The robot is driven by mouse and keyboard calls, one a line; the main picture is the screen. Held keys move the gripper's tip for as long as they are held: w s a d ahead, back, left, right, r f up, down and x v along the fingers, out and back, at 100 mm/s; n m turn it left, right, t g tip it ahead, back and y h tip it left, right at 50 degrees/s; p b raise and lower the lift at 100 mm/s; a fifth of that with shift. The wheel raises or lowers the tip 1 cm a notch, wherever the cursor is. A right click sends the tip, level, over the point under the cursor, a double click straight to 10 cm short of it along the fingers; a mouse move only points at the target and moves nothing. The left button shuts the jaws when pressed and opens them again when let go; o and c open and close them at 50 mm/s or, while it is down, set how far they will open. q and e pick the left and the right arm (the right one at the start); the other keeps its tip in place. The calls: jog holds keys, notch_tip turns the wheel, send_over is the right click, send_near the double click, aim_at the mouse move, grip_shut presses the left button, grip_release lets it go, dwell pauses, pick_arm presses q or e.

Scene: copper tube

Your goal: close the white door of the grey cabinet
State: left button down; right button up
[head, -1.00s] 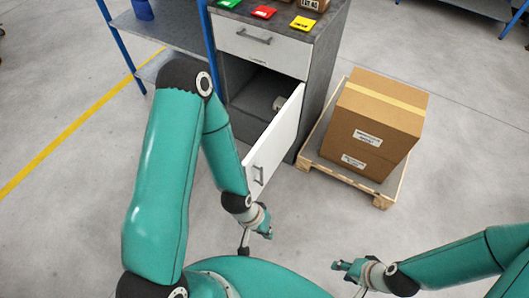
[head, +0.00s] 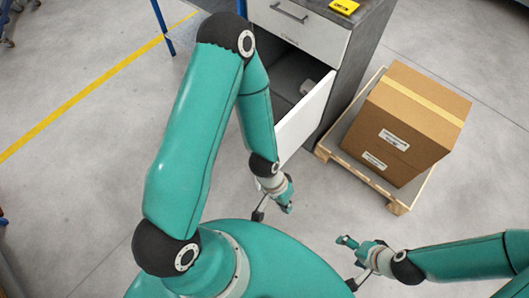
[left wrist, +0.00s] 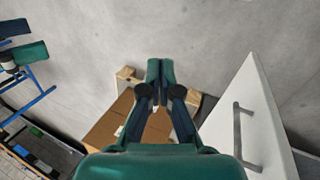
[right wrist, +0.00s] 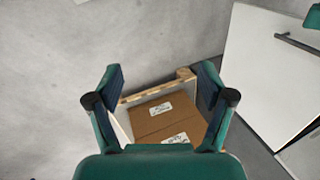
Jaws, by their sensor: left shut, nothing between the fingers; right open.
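The grey cabinet (head: 352,75) stands at the top centre of the head view. Its white door (head: 305,118) is swung open towards me, showing the dark inside. My left arm covers part of the door and its handle. In the left wrist view the door (left wrist: 262,105) stands at the right with its grey handle (left wrist: 238,135), apart from the fingers. My left gripper (head: 289,208) is shut and empty, near the door's free end; contact cannot be told. My right gripper (head: 342,240) is open and empty, lower right of the door. A white panel with a handle (right wrist: 262,75) shows in the right wrist view.
A white drawer (head: 300,22) sits shut above the door opening, with a yellow item (head: 344,6) on the cabinet top. A cardboard box (head: 410,120) on a wooden pallet (head: 400,207) stands right of the cabinet.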

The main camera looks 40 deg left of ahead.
jog(key=shift+o, duration=1)
notch_tip(320, 180, down, 5)
jog(key=b, duration=0.3)
jog(key=shift+r+b, duration=0.15)
jog(key=shift+b, duration=0.15)
pick_arm(q)
jog(key=w+a+r+m+t+y+b, duration=0.1)
jog(key=w+r+m+y+b, duration=0.3)
jog(key=r+m+y+b, duration=0.45)
jog(key=w+a+r+m+y+b, duration=0.1)
jog(key=w+r+m+y+b, duration=0.3)
jog(key=m, duration=0.7)
jog(key=a+f+b, duration=0.2)
jog(key=a+f, duration=0.5)
jog(key=a, duration=0.4)
jog(key=shift+y, duration=0.35)
pick_arm(e)
notch_tip(320, 180, down, 14)
jog(key=shift+f, duration=0.2)
pick_arm(q)
jog(key=shift+a, duration=0.1)
